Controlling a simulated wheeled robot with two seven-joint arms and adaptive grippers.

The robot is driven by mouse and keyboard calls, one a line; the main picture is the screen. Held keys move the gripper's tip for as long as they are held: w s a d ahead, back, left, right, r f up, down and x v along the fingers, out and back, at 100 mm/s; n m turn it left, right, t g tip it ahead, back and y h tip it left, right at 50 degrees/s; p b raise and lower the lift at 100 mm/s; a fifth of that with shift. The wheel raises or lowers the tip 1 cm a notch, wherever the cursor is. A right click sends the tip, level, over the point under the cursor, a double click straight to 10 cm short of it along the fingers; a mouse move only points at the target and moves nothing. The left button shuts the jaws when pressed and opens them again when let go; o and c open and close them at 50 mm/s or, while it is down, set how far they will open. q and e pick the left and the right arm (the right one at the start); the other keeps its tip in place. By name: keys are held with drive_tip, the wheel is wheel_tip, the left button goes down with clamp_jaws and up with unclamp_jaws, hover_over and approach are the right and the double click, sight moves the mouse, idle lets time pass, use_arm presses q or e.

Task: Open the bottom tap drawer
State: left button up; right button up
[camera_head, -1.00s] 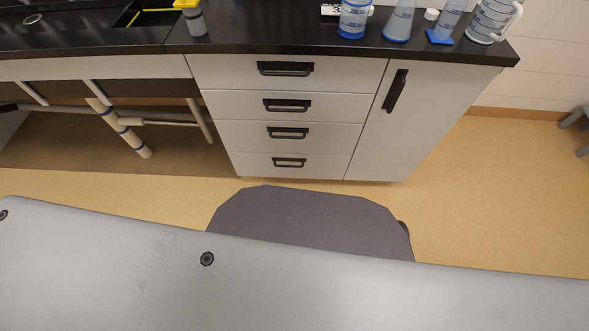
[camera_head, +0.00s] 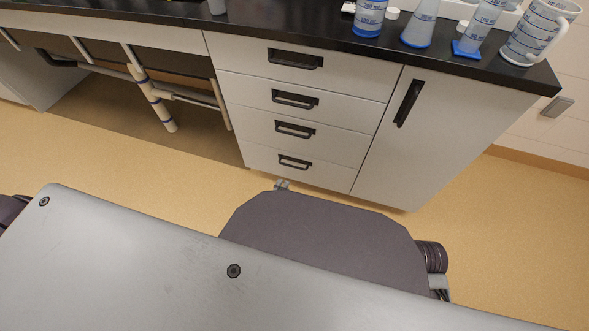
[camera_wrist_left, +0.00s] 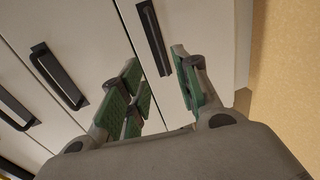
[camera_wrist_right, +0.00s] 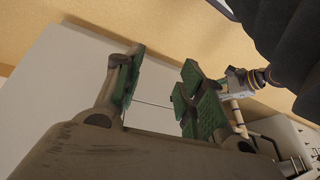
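The bottom drawer (camera_head: 322,176) is the lowest of a stack of white drawers and looks shut. Its dark handle (camera_head: 295,163) also shows in the left wrist view (camera_wrist_left: 152,38), beyond the fingertips. A small part of my left gripper (camera_head: 282,185) shows just below the bottom drawer, over the dark edge of my body. In the left wrist view, my left gripper (camera_wrist_left: 156,78) is open and empty, its green-padded fingers apart in front of the drawer fronts. My right gripper (camera_wrist_right: 162,82) is open and empty, facing a pale panel; the head view does not show its fingers.
A cabinet door (camera_head: 425,135) with a dark handle is right of the drawers. Pipes (camera_head: 155,98) run under the counter at left. Glassware, including a beaker (camera_head: 369,16) and a jug (camera_head: 540,32), stands on the black countertop (camera_head: 290,30). Floor (camera_head: 490,225) is clear at right.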

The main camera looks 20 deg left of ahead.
sight(292, 166)
use_arm(q)
drive_tip(key=shift+w, duration=0.1)
idle(0.4)
